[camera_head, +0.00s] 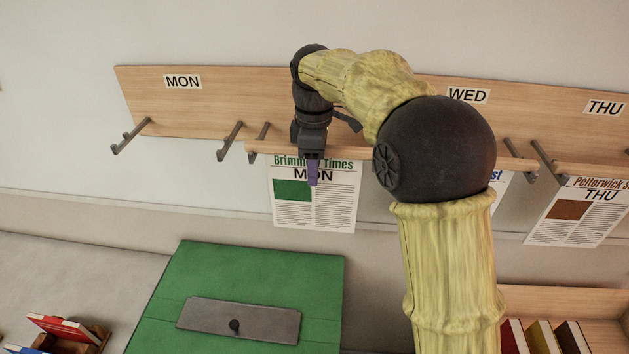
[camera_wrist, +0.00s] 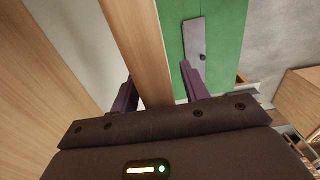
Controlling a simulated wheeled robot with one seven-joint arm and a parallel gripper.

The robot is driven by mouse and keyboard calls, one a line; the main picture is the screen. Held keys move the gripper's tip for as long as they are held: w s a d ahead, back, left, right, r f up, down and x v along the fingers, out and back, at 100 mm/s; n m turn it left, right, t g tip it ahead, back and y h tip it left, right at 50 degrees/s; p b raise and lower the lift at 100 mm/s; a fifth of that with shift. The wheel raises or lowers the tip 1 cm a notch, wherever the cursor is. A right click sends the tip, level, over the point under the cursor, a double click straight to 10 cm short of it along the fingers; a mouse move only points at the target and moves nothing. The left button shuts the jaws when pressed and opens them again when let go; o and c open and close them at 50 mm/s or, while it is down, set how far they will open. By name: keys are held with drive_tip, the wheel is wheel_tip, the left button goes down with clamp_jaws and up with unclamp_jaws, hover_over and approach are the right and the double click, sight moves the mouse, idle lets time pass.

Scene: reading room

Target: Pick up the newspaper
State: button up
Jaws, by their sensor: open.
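The newspaper (camera_head: 335,205) shows in the head view, with "Brimm… Times", "MON" and a green picture. It hangs from a pale wooden rod (camera_head: 267,148) that rests on pegs in front of the wall board. My gripper (camera_head: 313,172) is at the rod near its left end, in front of the paper's top edge. In the wrist view my gripper (camera_wrist: 157,76) is open, with one purple finger on each side of the rod (camera_wrist: 148,50). Gaps show beside the rod. My arm hides the rod's middle and part of the board.
The wall board (camera_head: 225,90) bears labels MON, WED and THU. Empty pegs (camera_head: 128,138) stick out under MON. Another newspaper (camera_head: 578,215) marked THU hangs at the right. Below stand a green box-like thing (camera_head: 215,268) with a grey plate, and books (camera_head: 65,328) at lower left.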

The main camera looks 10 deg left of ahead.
drive_tip(key=shift+s, duration=0.25)
drive_tip(key=shift+w, duration=0.1)
drive_tip(key=c, duration=0.4)
clamp_jaws()
drive_tip(key=shift+a, duration=0.1)
